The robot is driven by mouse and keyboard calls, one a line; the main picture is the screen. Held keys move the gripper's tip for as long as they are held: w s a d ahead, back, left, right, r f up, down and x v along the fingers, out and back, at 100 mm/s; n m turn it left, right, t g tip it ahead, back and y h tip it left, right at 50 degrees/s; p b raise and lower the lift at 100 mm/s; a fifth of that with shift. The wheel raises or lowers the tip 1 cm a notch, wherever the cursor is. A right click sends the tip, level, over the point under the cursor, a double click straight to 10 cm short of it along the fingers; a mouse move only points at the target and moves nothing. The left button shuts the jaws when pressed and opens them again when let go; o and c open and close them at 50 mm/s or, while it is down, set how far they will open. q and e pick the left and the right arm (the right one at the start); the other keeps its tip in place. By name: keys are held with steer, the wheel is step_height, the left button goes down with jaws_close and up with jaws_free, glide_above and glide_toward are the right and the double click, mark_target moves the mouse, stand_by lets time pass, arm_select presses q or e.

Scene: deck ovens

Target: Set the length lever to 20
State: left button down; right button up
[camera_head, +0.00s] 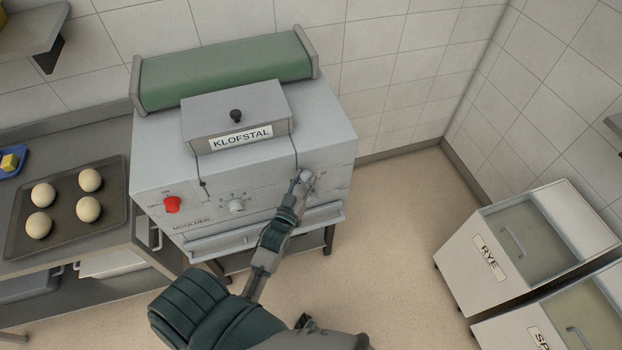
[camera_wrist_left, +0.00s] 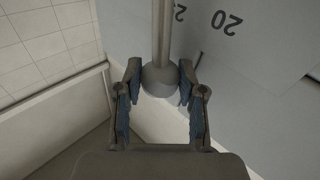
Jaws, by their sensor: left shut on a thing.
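The moulder (camera_head: 243,180) is a light grey machine in the middle of the head view. The length lever shows in the left wrist view as a grey rod with a round knob (camera_wrist_left: 160,78); its knob is a pale ball at the moulder's front right in the head view. My left gripper (camera_head: 300,186) is at that ball, with a finger on each side, shut on the knob. The marking "20" (camera_wrist_left: 226,22) appears upside down to the right of the rod; part of another number (camera_wrist_left: 180,12) lies nearer the rod. The lever's slot is not clear. My right gripper is not in view.
A red switch (camera_head: 172,204) and a numbered dial (camera_head: 236,206) sit left on the moulder front. A tray (camera_head: 62,246) with several dough balls lies on the left bench. A RYE bin (camera_head: 483,255) stands right. Floor between is clear.

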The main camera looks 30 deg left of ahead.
arm_select(q)
steer(key=s+a+n+b, duration=0.1)
steer(key=s+a+f+n+t+y+b, duration=0.1)
steer(key=s+a+n+t+b, duration=0.1)
steer(key=shift+s+f+n+y+b, duration=0.25)
steer(key=shift+f+n+y+b, duration=0.05)
steer(key=shift+f+n, duration=0.1)
steer(key=shift+s+a, duration=0.15)
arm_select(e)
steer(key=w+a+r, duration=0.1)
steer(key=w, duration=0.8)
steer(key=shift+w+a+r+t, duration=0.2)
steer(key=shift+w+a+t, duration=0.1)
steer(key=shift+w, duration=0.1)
arm_select(q)
steer(key=c, duration=0.9)
jaws_free()
steer(key=shift+c, duration=0.2)
steer(key=shift+s+a, duration=0.1)
steer(key=shift+f, duration=0.1)
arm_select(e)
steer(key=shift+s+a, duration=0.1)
arm_select(q)
steer(key=shift+s+f, duration=0.1)
steer(key=shift+s, duration=0.05)
steer(key=v, duration=1.1)
steer(key=shift+s+f, duration=0.25)
steer(key=shift+f, duration=0.05)
